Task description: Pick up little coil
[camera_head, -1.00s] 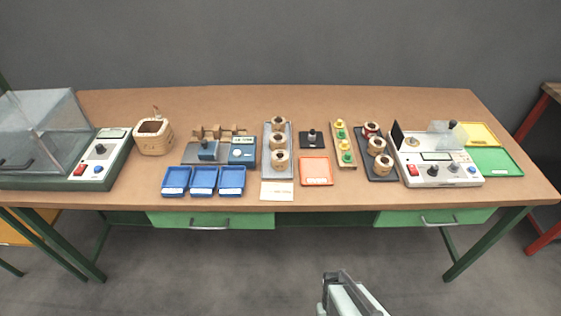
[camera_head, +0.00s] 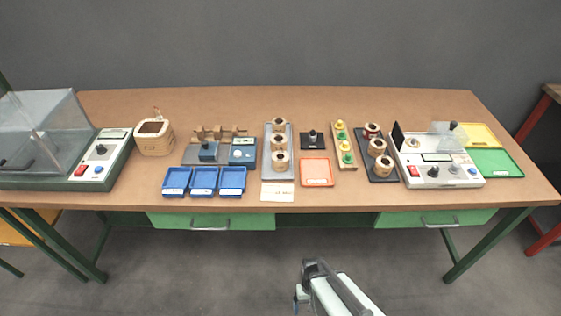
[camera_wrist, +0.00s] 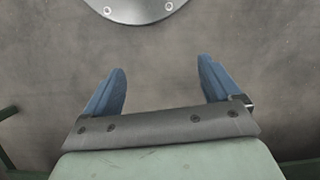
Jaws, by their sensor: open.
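Three small coils (camera_head: 279,141) stand in a row on a grey tray (camera_head: 266,165) near the middle of the table. Three more small coils (camera_head: 376,147) stand on a dark tray (camera_head: 368,162) further right, the rear one showing dark red. A larger squarish coil (camera_head: 154,139) stands at the left. My gripper (camera_wrist: 160,85) shows two blue fingers spread wide in the wrist view, with nothing between them but grey floor. In the head view my arm is below the table's front edge, apart from all coils.
Blue trays (camera_head: 204,181), an orange tray (camera_head: 317,172) and a white card (camera_head: 277,191) lie near the front edge. A blue-grey fixture (camera_head: 209,151) is left of the grey tray. Testers stand at the left (camera_head: 101,150) and right (camera_head: 437,175). The table's back strip is clear.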

